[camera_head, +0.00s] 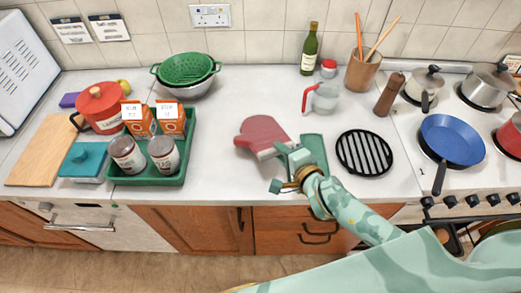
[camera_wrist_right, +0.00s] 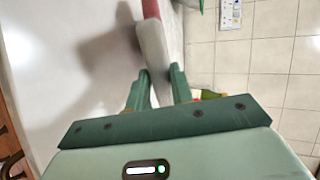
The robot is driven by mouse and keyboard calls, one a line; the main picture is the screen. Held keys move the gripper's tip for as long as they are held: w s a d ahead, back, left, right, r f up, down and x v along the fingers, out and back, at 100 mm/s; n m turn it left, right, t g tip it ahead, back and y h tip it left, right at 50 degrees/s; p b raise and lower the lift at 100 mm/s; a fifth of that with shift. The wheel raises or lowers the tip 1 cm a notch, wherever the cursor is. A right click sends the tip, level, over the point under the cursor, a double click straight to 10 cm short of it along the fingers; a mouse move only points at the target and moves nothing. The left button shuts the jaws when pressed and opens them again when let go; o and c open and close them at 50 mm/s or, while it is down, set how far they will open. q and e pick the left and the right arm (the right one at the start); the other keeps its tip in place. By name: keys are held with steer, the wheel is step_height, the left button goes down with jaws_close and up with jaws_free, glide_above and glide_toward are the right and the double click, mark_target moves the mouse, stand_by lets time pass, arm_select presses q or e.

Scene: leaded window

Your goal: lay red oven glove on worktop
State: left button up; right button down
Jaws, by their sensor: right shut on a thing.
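The red oven glove (camera_head: 262,135) with a pale cuff is in the head view, over the middle of the worktop (camera_head: 235,100). My right gripper (camera_head: 284,155) is shut on the cuff end. In the right wrist view the grey-white cuff (camera_wrist_right: 157,50) stands between the two green fingers (camera_wrist_right: 160,88), with a bit of red at the top. A shadow lies apart from the glove on the white surface there, so it seems held above the worktop. My left gripper is not in view.
A green tray (camera_head: 150,180) with jars and cartons stands to the left. A black round trivet (camera_head: 364,152) lies to the right, and a measuring jug (camera_head: 322,98) stands behind. Worktop left of the glove is clear.

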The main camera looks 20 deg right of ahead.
steer(key=c, duration=1.4)
jaws_free()
steer(key=p+v, duration=0.3)
steer(key=v, duration=0.5)
steer(key=shift+p, duration=0.35)
steer(key=s+r+p, duration=0.1)
steer(key=r+p, duration=0.1)
steer(key=s+r+p, duration=0.1)
steer(key=r+p, duration=0.1)
steer(key=p, duration=0.1)
steer(key=r+p, duration=0.2)
steer(key=r, duration=0.1)
steer(key=shift+s+d, duration=0.25)
steer(key=shift+s, duration=0.15)
